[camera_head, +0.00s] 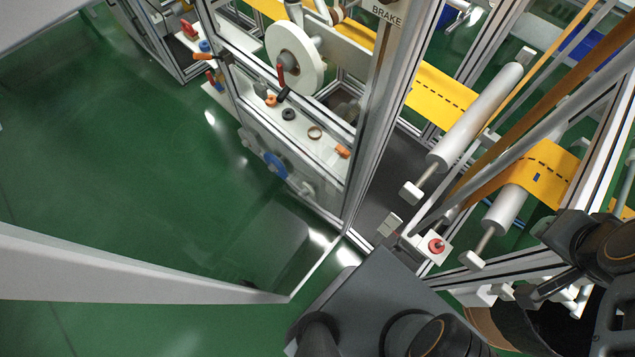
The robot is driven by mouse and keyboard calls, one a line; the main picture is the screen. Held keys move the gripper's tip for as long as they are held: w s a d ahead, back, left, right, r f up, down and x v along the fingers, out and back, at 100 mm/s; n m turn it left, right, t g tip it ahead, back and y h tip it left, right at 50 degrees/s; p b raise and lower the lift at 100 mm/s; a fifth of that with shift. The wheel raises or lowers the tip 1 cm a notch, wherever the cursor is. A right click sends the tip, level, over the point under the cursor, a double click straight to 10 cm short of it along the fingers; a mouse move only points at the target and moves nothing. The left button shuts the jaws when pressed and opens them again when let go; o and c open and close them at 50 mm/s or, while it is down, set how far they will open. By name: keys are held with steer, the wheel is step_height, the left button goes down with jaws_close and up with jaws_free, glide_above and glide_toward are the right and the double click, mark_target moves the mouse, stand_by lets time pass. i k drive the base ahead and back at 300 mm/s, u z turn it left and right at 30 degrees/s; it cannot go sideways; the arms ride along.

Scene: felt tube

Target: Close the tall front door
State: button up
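The tall front door (150,275) is a light metal frame around a clear panel. It stands open, swung out from the machine towards the left. Its long outer upright crosses the lower left, and its bottom edge (320,265) runs back to the corner post (372,160). Its top and any handle are not clearly seen. Dark parts of my arm (605,245) are at the lower right, over the machine's right side and well apart from the door's outer upright. A dark finger-like part there may be my gripper (540,289); its opening cannot be made out.
The machine has yellow felt (445,90) on grey rollers (480,115), a white reel (294,58) and a red button (436,245) on a white box near the opening. My dark base is at the bottom centre. Green floor (90,150) is clear at left.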

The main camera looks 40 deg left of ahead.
mark_target(34, 266)
steer(key=k, duration=0.95)
steer(key=z, duration=1.35)
steer(key=k, duration=1.65)
steer(key=u, duration=1.35)
steer(key=i, duration=0.5)
